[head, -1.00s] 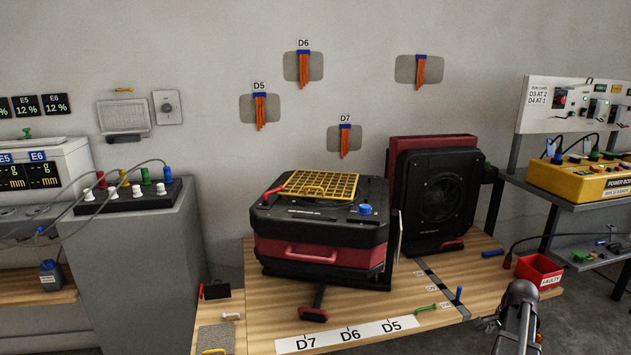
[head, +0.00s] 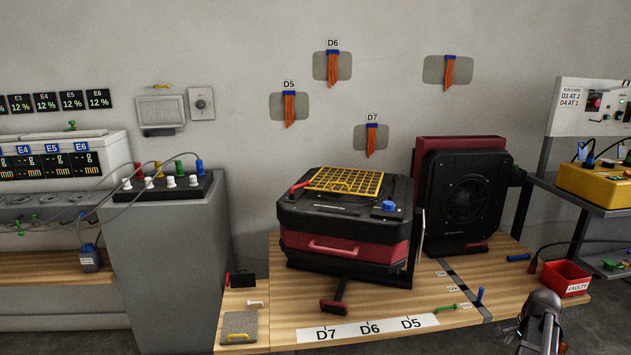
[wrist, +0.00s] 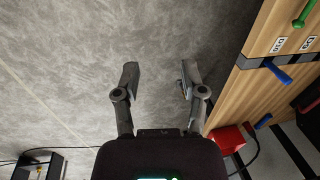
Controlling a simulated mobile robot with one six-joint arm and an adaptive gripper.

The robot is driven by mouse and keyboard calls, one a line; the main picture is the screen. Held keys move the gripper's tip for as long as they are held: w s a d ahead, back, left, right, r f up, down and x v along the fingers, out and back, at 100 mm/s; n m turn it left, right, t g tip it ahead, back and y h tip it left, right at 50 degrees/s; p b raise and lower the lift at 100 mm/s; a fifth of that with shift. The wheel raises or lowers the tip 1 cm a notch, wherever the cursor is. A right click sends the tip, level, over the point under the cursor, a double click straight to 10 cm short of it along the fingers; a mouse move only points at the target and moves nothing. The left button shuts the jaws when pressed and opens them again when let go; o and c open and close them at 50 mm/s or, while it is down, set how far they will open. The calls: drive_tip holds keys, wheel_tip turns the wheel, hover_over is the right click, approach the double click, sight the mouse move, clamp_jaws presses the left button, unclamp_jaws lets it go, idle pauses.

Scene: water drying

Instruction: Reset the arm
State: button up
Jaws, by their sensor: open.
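My gripper (wrist: 157,80) is open and empty in the wrist view, its two fingers apart over bare grey floor. The wooden table (wrist: 262,50) lies to the right of the fingers there. In the head view my arm shows at the bottom right, in front of the table's right front corner and just below the red bin (head: 566,279). The gripper's fingertips are hard to make out in the head view.
A black and red machine (head: 345,235) with a yellow grid (head: 345,181) stands on the table (head: 258,297). A black fan unit (head: 465,200) stands right of it. A blue peg (head: 479,297) stands upright near the front edge. A yellow power box (head: 597,184) sits on a shelf at right.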

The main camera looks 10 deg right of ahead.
drive_tip(key=w+a+f+n+b, duration=0.1)
drive_tip(key=w+a+n, duration=0.2)
drive_tip(key=a, duration=0.6)
drive_tip(key=w+a+f+n+g+b, duration=0.1)
drive_tip(key=w+a+n, duration=0.2)
drive_tip(key=a, duration=0.5)
drive_tip(key=w+a+f+n+b, duration=0.1)
drive_tip(key=w+a+n, duration=0.2)
drive_tip(key=a, duration=0.6)
drive_tip(key=s+a+f+n+g+b, duration=0.15)
drive_tip(key=a+n, duration=0.35)
drive_tip(key=a, duration=0.7)
drive_tip(key=s+a+f+n+b, duration=0.15)
drive_tip(key=a+n, duration=0.25)
drive_tip(key=a, duration=0.9)
wheel_tip(320, 180, up, 39)
drive_tip(key=p, duration=3.9)
drive_tip(key=shift+s+f, duration=0.15)
drive_tip(key=shift+s, duration=0.25)
drive_tip(key=shift+d, duration=0.2)
